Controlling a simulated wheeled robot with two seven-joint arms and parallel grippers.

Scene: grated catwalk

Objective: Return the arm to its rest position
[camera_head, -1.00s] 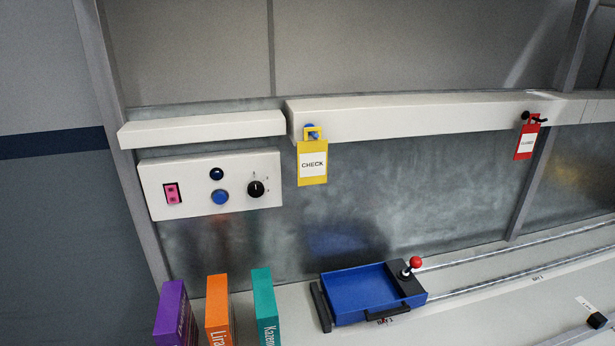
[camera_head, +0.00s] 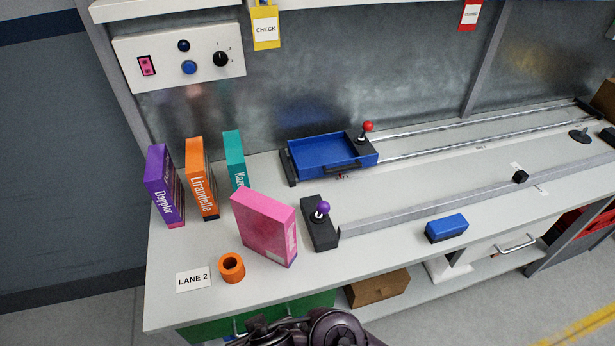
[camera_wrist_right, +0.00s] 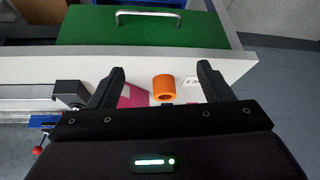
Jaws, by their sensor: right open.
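My right gripper (camera_wrist_right: 161,78) is open in the right wrist view, with its two dark fingers apart. An orange ring (camera_wrist_right: 164,88) and part of a pink box (camera_wrist_right: 133,96) show beyond and between the fingers; nothing is held. In the head view, dark links of my arm show at the bottom middle, in front of the bench's front edge; its fingers cannot be made out there. My left gripper is in neither view.
The bench (camera_head: 185,305) carries purple (camera_head: 163,185), orange (camera_head: 201,180) and teal (camera_head: 234,160) boxes, the pink box (camera_head: 264,228), the orange ring (camera_head: 231,268), a blue tray (camera_head: 325,155), a purple-knobbed lever (camera_head: 321,225) and a blue block (camera_head: 446,228). A green drawer (camera_wrist_right: 150,30) lies below.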

